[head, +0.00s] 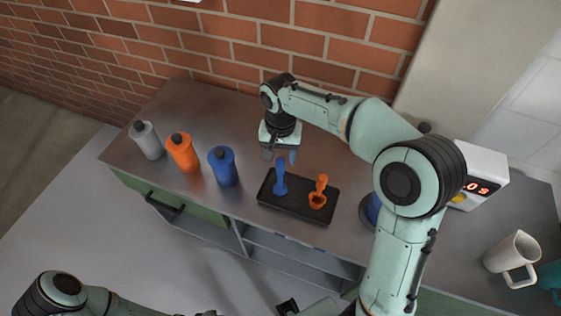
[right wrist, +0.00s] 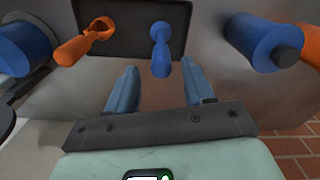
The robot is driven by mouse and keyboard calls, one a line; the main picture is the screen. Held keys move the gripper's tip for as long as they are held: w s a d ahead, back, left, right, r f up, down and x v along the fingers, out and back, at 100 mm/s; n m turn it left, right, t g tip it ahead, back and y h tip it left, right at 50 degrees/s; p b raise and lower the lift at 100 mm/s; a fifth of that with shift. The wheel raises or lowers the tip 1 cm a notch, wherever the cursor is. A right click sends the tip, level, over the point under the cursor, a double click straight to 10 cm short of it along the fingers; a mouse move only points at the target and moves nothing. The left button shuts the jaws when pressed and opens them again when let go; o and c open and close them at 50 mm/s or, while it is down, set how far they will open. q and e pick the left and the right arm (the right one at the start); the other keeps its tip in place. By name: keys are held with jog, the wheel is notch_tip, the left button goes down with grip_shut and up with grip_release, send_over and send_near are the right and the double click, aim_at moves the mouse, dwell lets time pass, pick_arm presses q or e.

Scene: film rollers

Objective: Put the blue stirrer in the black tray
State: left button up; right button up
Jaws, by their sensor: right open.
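The black tray (head: 297,207) lies on the counter and also shows at the top of the right wrist view (right wrist: 125,42). The blue stirrer (head: 280,182) has its wide end on the left part of the tray. Its handle rises towards the wall side. In the right wrist view the blue stirrer (right wrist: 160,48) points its handle end towards the gap between my fingers. My right gripper (head: 281,156) is open and empty, just behind the handle end, apart from it as far as I can tell.
An orange stirrer (head: 318,193) is in the tray's right part. Blue (head: 223,167), orange (head: 182,152) and grey (head: 147,140) bottles stand left. A blue object (head: 370,209) is partly hidden by my right arm. A white device (head: 487,166) and pitcher (head: 512,257) are right. A brick wall is behind.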

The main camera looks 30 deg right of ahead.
notch_tip(320, 180, up, 7)
jog(key=shift+f+p, duration=0.15)
jog(key=shift+p, duration=0.3)
dwell(0.3)
